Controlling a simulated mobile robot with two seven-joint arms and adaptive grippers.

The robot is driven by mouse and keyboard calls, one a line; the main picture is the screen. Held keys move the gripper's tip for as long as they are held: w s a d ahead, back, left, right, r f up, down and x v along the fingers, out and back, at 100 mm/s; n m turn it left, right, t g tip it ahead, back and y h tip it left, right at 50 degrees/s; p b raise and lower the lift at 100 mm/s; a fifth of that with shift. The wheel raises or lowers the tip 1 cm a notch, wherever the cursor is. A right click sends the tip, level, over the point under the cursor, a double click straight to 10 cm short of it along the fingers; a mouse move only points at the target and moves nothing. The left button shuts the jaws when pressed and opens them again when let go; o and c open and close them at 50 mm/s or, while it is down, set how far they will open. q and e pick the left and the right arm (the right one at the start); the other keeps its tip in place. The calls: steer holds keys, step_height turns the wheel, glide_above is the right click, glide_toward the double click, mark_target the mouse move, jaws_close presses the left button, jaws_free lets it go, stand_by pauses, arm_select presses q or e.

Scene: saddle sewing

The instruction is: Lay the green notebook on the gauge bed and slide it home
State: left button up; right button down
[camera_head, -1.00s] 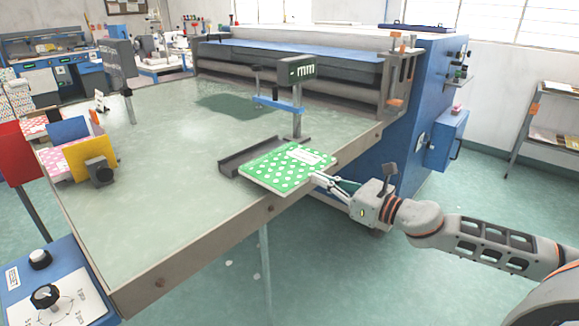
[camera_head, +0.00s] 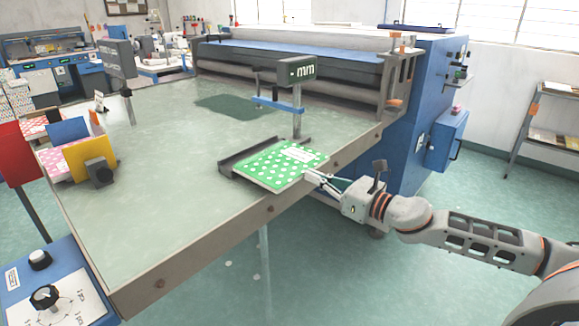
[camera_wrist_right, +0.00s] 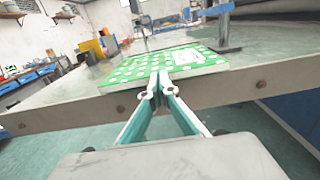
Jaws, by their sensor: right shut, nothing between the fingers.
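The green notebook (camera_head: 277,168) with white dots and a pale label lies flat at the table's front edge, under the gauge display. It lies close along a dark angled stop (camera_head: 240,160), whose rails run along its left and back sides. Whether it touches both rails is hard to tell. My right gripper (camera_head: 312,177) is shut and empty, its tips at the notebook's right front edge. In the right wrist view the closed fingertips (camera_wrist_right: 158,86) are right at the near edge of the notebook (camera_wrist_right: 150,68); they seem to touch it. My left gripper is not in view.
The gauge display (camera_head: 297,70) stands on a post with a blue arm behind the notebook. A yellow plate (camera_head: 88,155) and other notebooks are at the table's left. A blue machine (camera_head: 410,130) stands behind. The table's middle is clear.

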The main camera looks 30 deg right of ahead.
mark_target(300, 168)
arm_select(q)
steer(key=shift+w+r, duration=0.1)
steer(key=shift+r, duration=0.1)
arm_select(e)
steer(key=shift+x, duration=0.8)
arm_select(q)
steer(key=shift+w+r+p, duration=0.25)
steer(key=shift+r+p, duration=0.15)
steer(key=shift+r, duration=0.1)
arm_select(e)
steer(key=shift+w+a, duration=0.25)
steer(key=shift+w, duration=0.35)
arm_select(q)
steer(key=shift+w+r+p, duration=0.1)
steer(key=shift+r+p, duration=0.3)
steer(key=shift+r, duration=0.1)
arm_select(e)
steer(key=shift+x, duration=1.05)
steer(key=shift+s+d+f, duration=0.1)
steer(key=shift+s+f, duration=0.05)
steer(key=shift+s, duration=0.15)
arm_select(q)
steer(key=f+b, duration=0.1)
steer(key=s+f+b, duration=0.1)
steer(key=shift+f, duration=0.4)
arm_select(e)
steer(key=v, duration=0.5)
steer(key=shift+s, duration=0.15)
